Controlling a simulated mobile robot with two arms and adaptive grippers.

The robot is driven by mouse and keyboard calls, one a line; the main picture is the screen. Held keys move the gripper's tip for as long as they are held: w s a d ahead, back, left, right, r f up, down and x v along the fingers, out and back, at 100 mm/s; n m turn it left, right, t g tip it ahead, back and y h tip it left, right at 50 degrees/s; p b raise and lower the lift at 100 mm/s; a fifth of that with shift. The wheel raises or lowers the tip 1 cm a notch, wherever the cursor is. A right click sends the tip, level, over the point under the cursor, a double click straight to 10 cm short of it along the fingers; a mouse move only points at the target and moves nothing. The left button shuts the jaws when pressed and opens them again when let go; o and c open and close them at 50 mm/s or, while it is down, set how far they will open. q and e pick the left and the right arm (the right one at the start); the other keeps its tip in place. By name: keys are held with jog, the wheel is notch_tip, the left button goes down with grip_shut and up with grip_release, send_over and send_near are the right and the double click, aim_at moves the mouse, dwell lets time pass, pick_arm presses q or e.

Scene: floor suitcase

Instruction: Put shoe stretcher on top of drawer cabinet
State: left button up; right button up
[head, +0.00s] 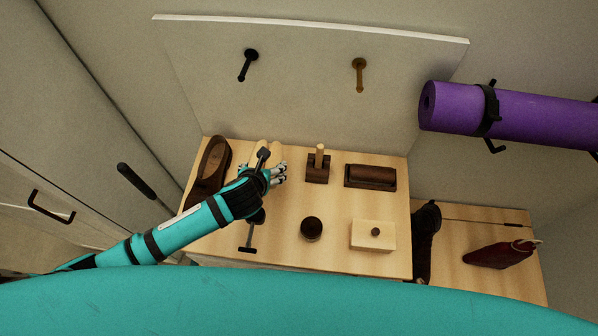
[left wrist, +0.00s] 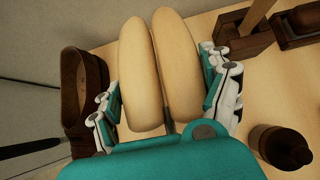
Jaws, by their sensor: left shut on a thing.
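The shoe stretcher (left wrist: 140,75) has two pale, rounded wooden halves side by side with a metal rod between them. In the head view its pale part (head: 251,152) is mostly hidden by my left gripper (head: 266,172). The left gripper is shut on the stretcher, with its fingers on both outer sides in the left wrist view (left wrist: 168,98). A dark T-shaped bar (head: 248,248) below the wrist looks like its handle. Stretcher and gripper are over the light wooden top of the drawer cabinet (head: 340,205); whether the stretcher touches it I cannot tell. My right gripper is not in view.
On the cabinet top are a brown shoe (head: 208,172), a wooden-handled block (head: 318,166), a dark brush (head: 370,177), a round dark jar (head: 311,229) and a pale box (head: 374,235). A purple rolled mat (head: 530,115) hangs at right. A lower wooden surface holds a red shoe (head: 495,254).

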pick_arm(q)
jog(key=shift+w, duration=0.15)
jog(key=f, duration=0.1)
jog(key=s+f, duration=0.1)
jog(key=f, duration=0.1)
jog(key=shift+s+f, duration=0.15)
jog(key=shift+s, duration=0.1)
jog(key=shift+w+f, duration=0.15)
jog(key=shift+f, duration=1.3)
jog(key=shift+w+f, duration=0.1)
jog(key=shift+f, duration=1.3)
jog(key=shift+f, duration=0.15)
jog(key=o, duration=1.5)
jog(key=shift+f, duration=0.1)
jog(key=shift+o, duration=0.4)
jog(key=v, duration=1.2)
jog(key=shift+s, duration=0.15)
